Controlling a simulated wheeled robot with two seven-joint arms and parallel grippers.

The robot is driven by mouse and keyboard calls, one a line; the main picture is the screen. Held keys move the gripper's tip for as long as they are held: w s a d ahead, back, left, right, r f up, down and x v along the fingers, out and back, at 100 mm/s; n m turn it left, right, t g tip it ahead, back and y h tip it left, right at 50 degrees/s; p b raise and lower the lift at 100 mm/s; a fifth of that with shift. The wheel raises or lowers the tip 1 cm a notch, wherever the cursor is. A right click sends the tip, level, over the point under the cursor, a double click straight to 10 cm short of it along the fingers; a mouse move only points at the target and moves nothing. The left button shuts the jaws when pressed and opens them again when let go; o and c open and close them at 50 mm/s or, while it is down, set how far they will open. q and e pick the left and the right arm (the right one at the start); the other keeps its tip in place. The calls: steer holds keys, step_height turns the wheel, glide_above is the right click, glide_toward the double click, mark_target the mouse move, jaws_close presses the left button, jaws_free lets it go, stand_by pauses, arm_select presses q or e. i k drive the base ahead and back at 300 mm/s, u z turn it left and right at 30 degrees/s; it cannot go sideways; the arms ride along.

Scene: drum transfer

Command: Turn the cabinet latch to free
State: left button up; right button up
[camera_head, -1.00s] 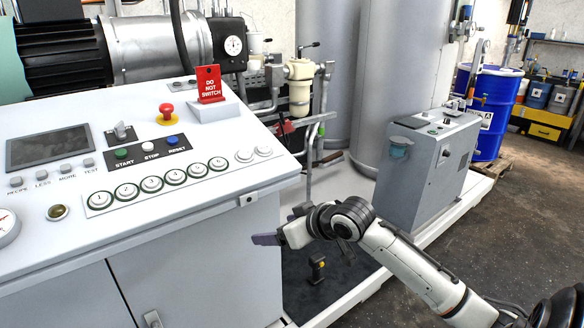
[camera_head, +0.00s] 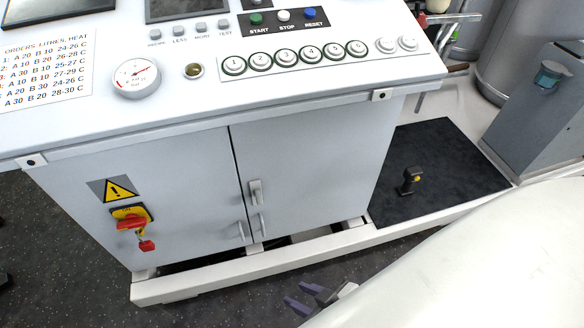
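The cabinet latch (camera_head: 255,192) is a small grey upright handle near the seam between the two grey cabinet doors, at the middle of the head view. Two slim door pulls (camera_head: 242,231) sit just below it, on either side of the seam. My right gripper (camera_head: 304,298) is low in the view, below the cabinet's base rail, with two purple fingertips apart and nothing seen between them. It is clear of the latch, below and to its right. My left gripper is not in view.
A red and yellow rotary switch (camera_head: 130,219) with a red hanging piece is on the left door, under a warning sign (camera_head: 117,189). The white base rail (camera_head: 240,266) runs along the cabinet foot. A small black pedestal (camera_head: 410,181) stands on the dark mat at right.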

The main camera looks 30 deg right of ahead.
mark_target(257, 193)
steer(key=z, duration=0.6)
steer(key=i, duration=0.95)
steer(key=z, duration=0.95)
steer(key=k, duration=0.6)
steer(key=u, duration=1.1)
steer(key=i, duration=0.2)
steer(key=z, duration=1.2)
steer(key=k, duration=0.3)
steer(key=u, duration=1.05)
